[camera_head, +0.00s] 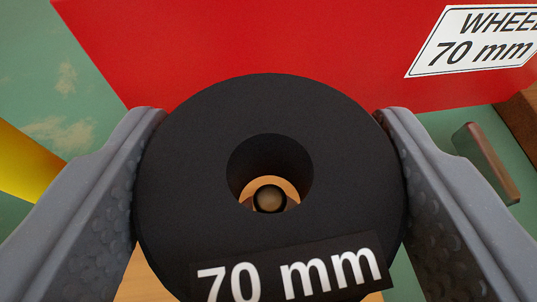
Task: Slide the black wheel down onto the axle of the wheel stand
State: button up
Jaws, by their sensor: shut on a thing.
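The black wheel (340,150) fills the middle of the view, with a white "70 mm" label on its near face. My gripper (268,185) is shut on it, one grey finger on each side. Through the wheel's round hole I see a pale rounded tip with a dark ring around it, which looks like the axle (269,200), over a light wooden surface. The tip shows in the lower part of the hole. The wheel hides most of the stand, and I cannot tell the gap between wheel and axle.
A large red block or panel (220,40) with a "WHEEL 70 mm" sign (475,40) stands behind the wheel. A yellow thing (25,165) is at the left edge. A brownish bar (486,162) and a brown wooden piece (525,115) are at the right. The surface beneath is worn green.

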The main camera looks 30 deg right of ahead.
aim_at(270, 222)
jog(key=shift+f+b, duration=0.8)
jog(key=shift+f, duration=1.15)
jog(key=o, duration=1.1)
jog(key=shift+o, duration=0.2)
jog(key=shift+s+r, duration=0.1)
jog(key=v, duration=1.3)
jog(key=shift+s+a, duration=0.2)
